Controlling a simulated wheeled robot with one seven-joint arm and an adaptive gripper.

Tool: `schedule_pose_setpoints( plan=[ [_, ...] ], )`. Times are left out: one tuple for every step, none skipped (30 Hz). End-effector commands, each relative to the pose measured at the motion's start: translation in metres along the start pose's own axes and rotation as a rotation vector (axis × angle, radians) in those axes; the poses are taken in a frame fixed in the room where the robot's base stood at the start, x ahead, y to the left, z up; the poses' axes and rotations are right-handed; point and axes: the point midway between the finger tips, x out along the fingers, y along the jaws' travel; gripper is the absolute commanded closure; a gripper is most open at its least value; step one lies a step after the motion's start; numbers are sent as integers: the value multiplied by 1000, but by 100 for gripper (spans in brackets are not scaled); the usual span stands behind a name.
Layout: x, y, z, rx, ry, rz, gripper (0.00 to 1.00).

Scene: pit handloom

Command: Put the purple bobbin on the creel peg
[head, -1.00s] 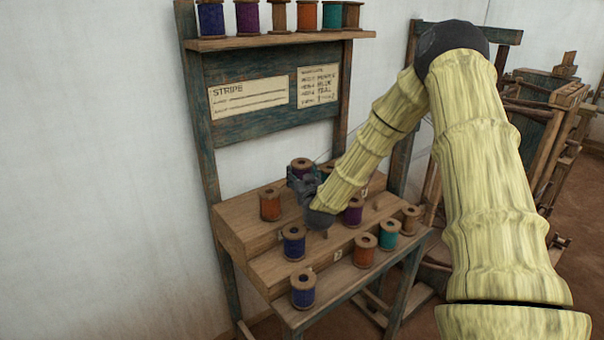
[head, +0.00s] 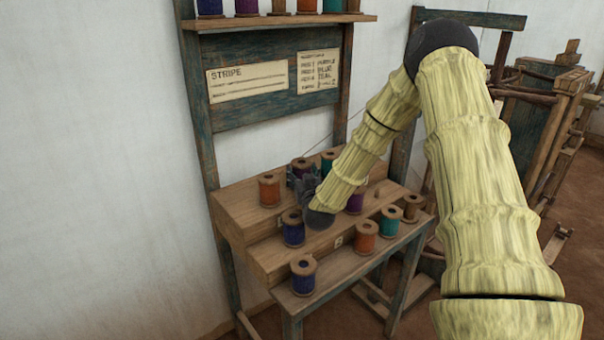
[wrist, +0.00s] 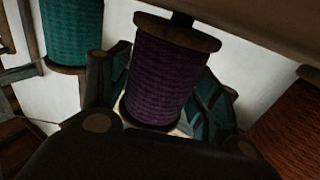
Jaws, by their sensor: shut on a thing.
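The purple bobbin (wrist: 160,75) stands between my gripper's fingers in the wrist view, with wooden flanges at both ends. It also shows partly in the head view (head: 300,165), at the upper step of the creel. My gripper (wrist: 160,100) is shut on it, fingers at both sides. In the head view my gripper (head: 303,182) is over the steps, partly covered by my arm. A dark peg-like piece (wrist: 182,19) shows above the bobbin's upper flange. I cannot tell whether the bobbin is around a peg or held above it.
The stepped wooden creel (head: 235,212) holds an orange bobbin (head: 269,190), a blue bobbin (head: 293,228) and several others close by. A teal bobbin (wrist: 72,32) and an orange bobbin (wrist: 293,128) flank my gripper. A shelf of bobbins (head: 285,22) is above.

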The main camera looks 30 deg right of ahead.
Motion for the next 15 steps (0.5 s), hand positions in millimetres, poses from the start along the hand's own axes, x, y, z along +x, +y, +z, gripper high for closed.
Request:
schedule_pose_setpoints(
  plan=[
    [0,0,2,0,1,0,64],
    [0,0,2,0,1,0,64],
    [0,0,2,0,1,0,64],
    [0,0,3,0,0,0,64],
    [0,0,3,0,1,0,64],
    [0,0,2,0,0,0,64],
    [0,0,2,0,0,0,64],
    [0,0,2,0,0,0,64],
    [0,0,2,0,0,0,64],
    [0,0,2,0,0,0,64],
    [0,0,2,0,0,0,64],
    [0,0,2,0,0,0,30],
    [0,0,2,0,0,0,25],
    [0,0,2,0,0,0,19],
    [0,0,2,0,0,0,13]
  ],
)
